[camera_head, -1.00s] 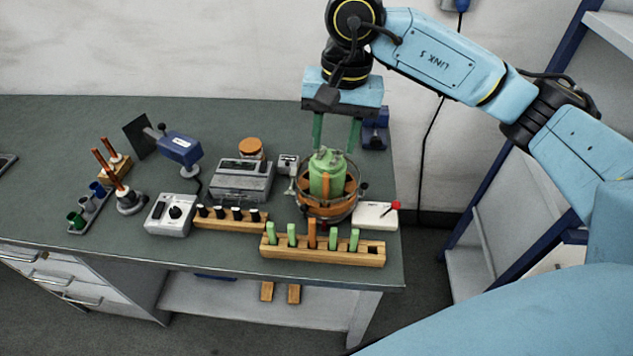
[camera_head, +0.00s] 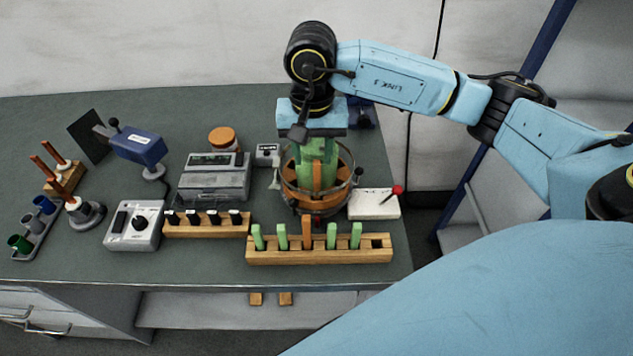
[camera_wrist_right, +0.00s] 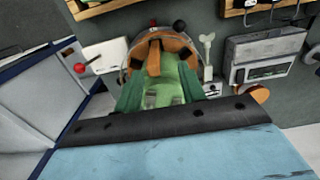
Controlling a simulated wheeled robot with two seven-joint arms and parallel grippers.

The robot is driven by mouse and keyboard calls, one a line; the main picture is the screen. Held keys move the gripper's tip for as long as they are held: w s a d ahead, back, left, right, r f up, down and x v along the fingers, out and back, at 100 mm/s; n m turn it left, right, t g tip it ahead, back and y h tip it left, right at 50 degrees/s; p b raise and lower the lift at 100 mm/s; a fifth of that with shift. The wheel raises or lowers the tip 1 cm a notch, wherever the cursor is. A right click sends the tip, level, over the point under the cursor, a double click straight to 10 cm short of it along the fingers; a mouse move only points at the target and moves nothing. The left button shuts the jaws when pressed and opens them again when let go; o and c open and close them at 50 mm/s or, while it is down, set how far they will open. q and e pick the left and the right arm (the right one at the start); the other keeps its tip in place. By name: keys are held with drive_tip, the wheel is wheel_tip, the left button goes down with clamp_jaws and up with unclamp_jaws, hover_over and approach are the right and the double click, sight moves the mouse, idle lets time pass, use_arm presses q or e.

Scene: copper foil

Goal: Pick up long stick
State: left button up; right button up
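My right gripper (camera_head: 316,150) is lowered into a round orange holder with a metal ring (camera_head: 290,184). Its green fingers stand apart on either side of a green body in the holder. The right wrist view shows the same fingers (camera_wrist_right: 160,88) beside the green body (camera_wrist_right: 164,72); I cannot tell whether they press on it. A wooden rack (camera_head: 320,256) in front holds several short green sticks and one taller orange stick (camera_head: 306,231), upright. I cannot tell which is the long stick. My left gripper is out of view.
A white box with a red knob (camera_head: 373,204) sits right of the holder. A grey instrument (camera_head: 214,178), a rack of black-capped vials (camera_head: 206,226) and a grey dial box (camera_head: 134,226) stand to the left. A blue-framed shelf is beyond the right table edge.

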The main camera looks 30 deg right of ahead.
sight(317, 174)
drive_tip(key=f, duration=0.3)
drive_tip(key=f+p, duration=0.1)
drive_tip(key=shift+s+d+f, duration=0.2)
drive_tip(key=shift+s+f, duration=0.1)
drive_tip(key=shift+s, duration=0.1)
drive_tip(key=shift+f, duration=0.5)
clamp_jaws()
